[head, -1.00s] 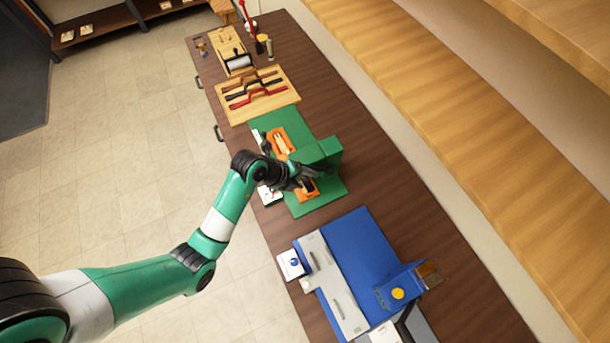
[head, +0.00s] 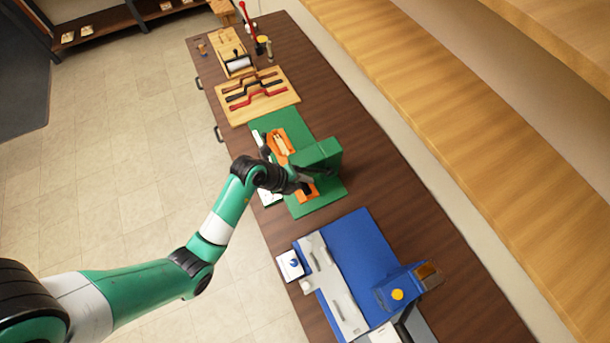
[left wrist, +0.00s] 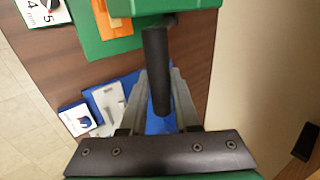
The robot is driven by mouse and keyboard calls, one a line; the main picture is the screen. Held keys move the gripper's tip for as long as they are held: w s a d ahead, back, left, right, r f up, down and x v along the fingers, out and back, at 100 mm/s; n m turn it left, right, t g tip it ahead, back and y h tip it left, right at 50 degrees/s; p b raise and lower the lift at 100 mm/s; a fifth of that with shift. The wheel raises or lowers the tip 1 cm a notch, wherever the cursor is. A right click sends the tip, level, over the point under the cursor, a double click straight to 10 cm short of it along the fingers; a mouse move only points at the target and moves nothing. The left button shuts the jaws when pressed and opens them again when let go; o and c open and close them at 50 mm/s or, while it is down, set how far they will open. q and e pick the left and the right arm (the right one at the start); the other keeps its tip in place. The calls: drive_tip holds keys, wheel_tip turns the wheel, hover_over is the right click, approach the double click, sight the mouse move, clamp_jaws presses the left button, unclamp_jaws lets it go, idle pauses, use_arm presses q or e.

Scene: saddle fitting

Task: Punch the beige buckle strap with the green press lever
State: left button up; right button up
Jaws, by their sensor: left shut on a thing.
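The green press (head: 318,156) stands on a green base on the table, with an orange block (head: 309,196) at its foot. Its black lever handle (left wrist: 155,50) sticks out toward my left gripper (head: 303,186). In the left wrist view the two grey fingers (left wrist: 162,82) lie on either side of the handle, shut on it. A small beige piece (head: 282,144) lies in an orange holder (head: 273,140) beside the press; I cannot tell for sure that it is the buckle strap. The punching spot is partly hidden by my gripper. My right gripper is not in view.
A blue machine (head: 355,255) with a pale plate stands nearer along the table. A wooden board (head: 262,112) with several dark and red straps lies beyond the press. A wooden shelf (head: 430,130) runs along the right. Brown tabletop (head: 385,185) is bare right of the press.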

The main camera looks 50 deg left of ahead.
use_arm(q)
drive_tip(key=shift+s+a+f, duration=0.1)
drive_tip(key=shift+s+f, duration=0.35)
